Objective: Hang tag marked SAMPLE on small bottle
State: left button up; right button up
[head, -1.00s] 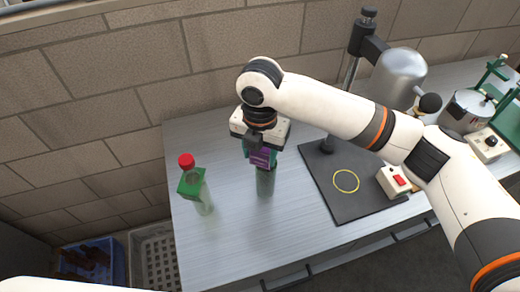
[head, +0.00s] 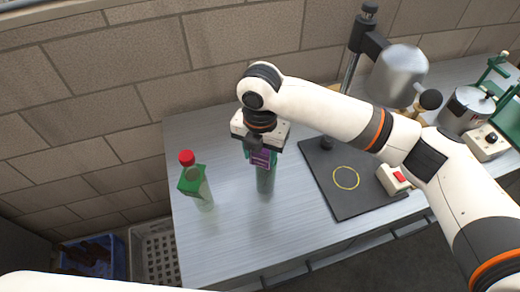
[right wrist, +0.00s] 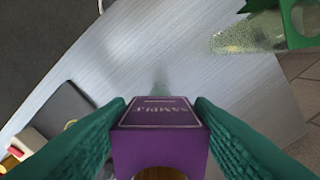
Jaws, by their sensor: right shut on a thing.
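My right gripper (head: 261,148) is shut on a purple tag (head: 261,159). In the right wrist view the tag (right wrist: 160,138) reads SAMPLE, upside down, between the green fingers. A hole shows at its lower edge, with something brownish inside. A green glass bottle (head: 265,182) stands upright on the table directly below the tag; its top is hidden by tag and gripper. I cannot tell whether the tag is around its neck. A clear bottle with a red cap (head: 204,195) stands to the left, with a green tag (head: 191,180) on it. My left gripper is out of view.
A black mat with a yellow ring (head: 346,178) lies right of the bottle, under a stand with a metal lamp-like head (head: 398,75). A small box with a red switch (head: 394,179) is at its edge. The brick wall is close behind. Crates (head: 157,256) are on the floor.

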jog(key=shift+f, duration=0.35)
jog(key=shift+f, duration=0.45)
dwell(0.4)
jog(key=o, duration=0.7)
jog(key=shift+r+p, duration=0.2)
jog(key=shift+p, duration=0.1)
jog(key=shift+r+p, duration=3.8)
jog(key=shift+r, duration=0.05)
